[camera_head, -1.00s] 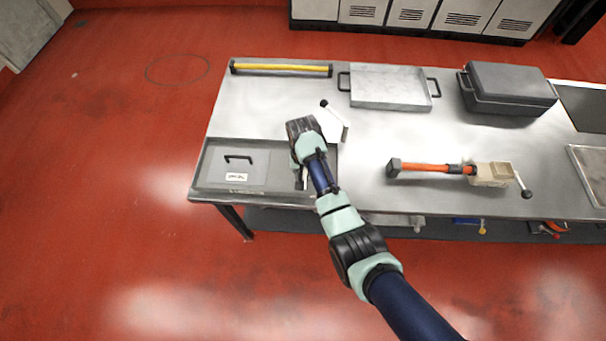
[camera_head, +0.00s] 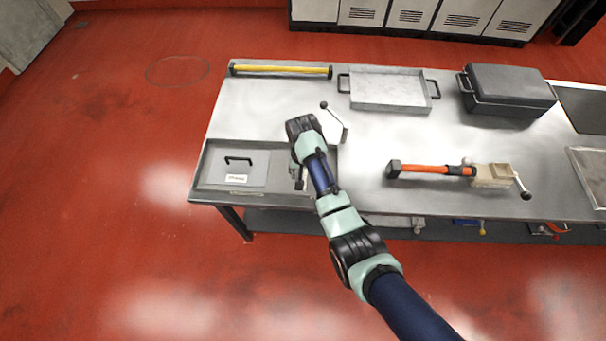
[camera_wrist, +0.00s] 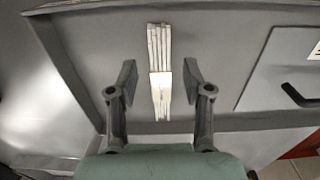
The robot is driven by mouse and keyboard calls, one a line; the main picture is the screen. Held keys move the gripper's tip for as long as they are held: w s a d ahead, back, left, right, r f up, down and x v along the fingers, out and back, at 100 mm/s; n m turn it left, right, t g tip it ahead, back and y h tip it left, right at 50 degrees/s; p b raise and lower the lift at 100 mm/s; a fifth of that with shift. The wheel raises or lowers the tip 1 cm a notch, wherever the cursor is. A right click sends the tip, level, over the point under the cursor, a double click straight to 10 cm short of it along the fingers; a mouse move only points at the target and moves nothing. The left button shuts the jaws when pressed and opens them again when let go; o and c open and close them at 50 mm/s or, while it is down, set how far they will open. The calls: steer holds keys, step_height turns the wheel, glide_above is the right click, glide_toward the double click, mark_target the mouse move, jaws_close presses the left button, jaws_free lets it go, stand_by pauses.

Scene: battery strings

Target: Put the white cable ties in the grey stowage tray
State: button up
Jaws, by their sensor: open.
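The white cable ties (camera_wrist: 160,55) are a narrow bundle with a lighter band around it, seen in the wrist view. They appear to lie on the bare floor of the grey stowage tray (camera_wrist: 225,45), beside its lidded part. My gripper (camera_wrist: 158,82) is open, with one finger on each side of the bundle and a gap to both. In the head view the tray (camera_head: 275,195) sits at the table's front left corner, and my gripper (camera_head: 298,178) is over its right part. My arm hides much of that part and most of the ties.
A grey lid (camera_head: 255,168) with a black handle covers the tray's left part. A white piece with a black knob (camera_head: 336,125) stands just behind my wrist. A yellow bar (camera_head: 281,70), shallow metal tray (camera_head: 388,88), dark case (camera_head: 508,88) and orange-handled hammer (camera_head: 430,169) lie farther off.

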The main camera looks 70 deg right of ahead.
step_height(320, 180, up, 11)
steer(key=p, duration=0.1)
steer(key=shift+f, duration=0.15)
steer(key=w+a+r+n+t+h, duration=0.1)
steer(key=w+a+r+n+t, duration=0.25)
steer(key=a, duration=0.55)
steer(key=w+a+r+n+t, duration=0.25)
steer(key=w+a, duration=0.25)
steer(key=a, duration=0.4)
steer(key=w+a+r+n+t+h, duration=0.1)
steer(key=w+a+r+n+t, duration=0.25)
steer(key=a, duration=0.55)
steer(key=s+a+r+n+t+y, duration=0.2)
steer(key=a+r+n, duration=0.3)
steer(key=a+r, duration=0.4)
steer(key=s+a+t, duration=0.1)
steer(key=a, duration=0.3)
steer(key=shift+o, duration=0.3)
steer(key=shift+s, duration=0.1)
